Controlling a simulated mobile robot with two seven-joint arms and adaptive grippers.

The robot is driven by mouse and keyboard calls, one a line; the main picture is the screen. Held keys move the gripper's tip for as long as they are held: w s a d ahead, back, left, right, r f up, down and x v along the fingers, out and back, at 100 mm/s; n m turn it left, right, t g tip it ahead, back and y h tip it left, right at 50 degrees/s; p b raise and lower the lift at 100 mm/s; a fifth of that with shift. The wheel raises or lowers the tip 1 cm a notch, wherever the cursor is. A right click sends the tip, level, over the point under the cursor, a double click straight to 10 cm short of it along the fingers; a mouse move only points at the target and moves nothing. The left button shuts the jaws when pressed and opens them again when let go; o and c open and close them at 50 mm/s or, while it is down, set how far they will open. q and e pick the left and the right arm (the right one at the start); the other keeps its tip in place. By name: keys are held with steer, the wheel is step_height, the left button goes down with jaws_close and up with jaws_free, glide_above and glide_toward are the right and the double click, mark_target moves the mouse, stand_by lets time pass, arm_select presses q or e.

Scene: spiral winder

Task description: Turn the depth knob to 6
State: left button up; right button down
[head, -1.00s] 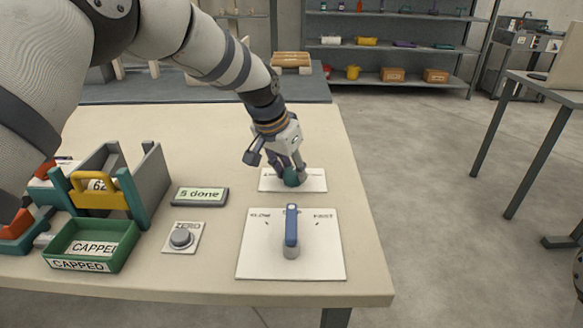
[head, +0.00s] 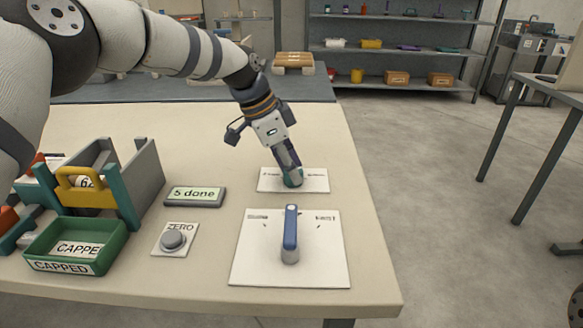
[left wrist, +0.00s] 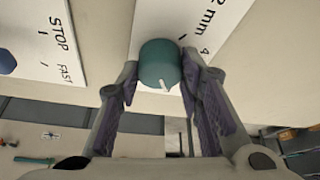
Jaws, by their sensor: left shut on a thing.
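The teal depth knob (head: 292,181) stands on a white plate (head: 318,180) near the back right of the table. In the left wrist view the knob (left wrist: 160,62) shows a short white pointer line at its lower edge, and the plate (left wrist: 200,12) bears "mm" and "4" marks. My left gripper (head: 291,172) is shut on the knob, with its fingers on both sides of it in the left wrist view (left wrist: 162,90). In the head view the fingers partly hide the knob and its scale. My right gripper is not in view.
In front is a white panel (head: 250,265) with a blue-topped lever (head: 290,235). Left of it are a grey ZERO button (head: 173,240), a display (head: 195,196) reading "5 done", a green CAPPED tray (head: 110,255) and a yellow-handled carrier (head: 80,178). The table's right edge is close by.

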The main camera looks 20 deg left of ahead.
arm_select(q)
steer(key=shift+f, duration=0.1)
stand_by(0.4)
steer(key=o, duration=1.2)
steer(key=shift+c, duration=0.2)
steer(key=v, duration=1.2)
